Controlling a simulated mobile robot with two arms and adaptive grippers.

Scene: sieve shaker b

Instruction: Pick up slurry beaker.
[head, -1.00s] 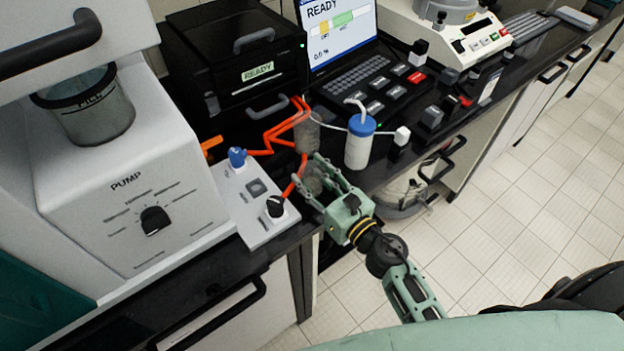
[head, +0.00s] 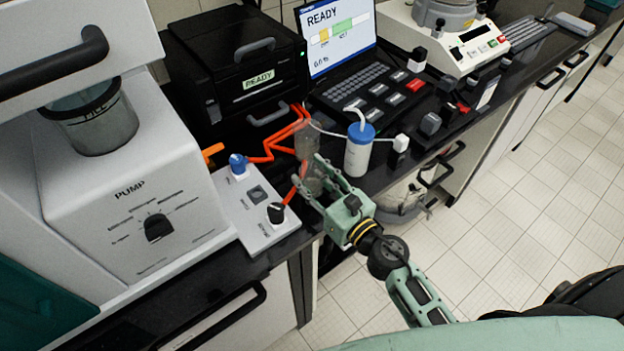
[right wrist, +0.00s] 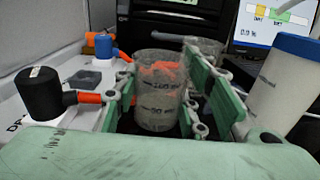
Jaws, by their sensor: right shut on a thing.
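A clear, greyish graduated beaker (right wrist: 160,95) stands upright between the fingers of my right gripper (right wrist: 168,108) in the right wrist view. The fingers are shut on its sides. In the head view the beaker (head: 313,178) is small and partly covered by the fingers of my right gripper (head: 311,173), near the bench's front edge. I cannot tell whether its base is touching the bench. My left gripper is not in view.
A blue-capped white bottle (head: 358,155) stands close to the right. The control plate (head: 255,212) with knobs is close on the left, beside the pump unit (head: 130,195). Orange tubing (head: 266,150) runs behind. A black READY box (head: 235,65) and laptop (head: 340,40) block the back.

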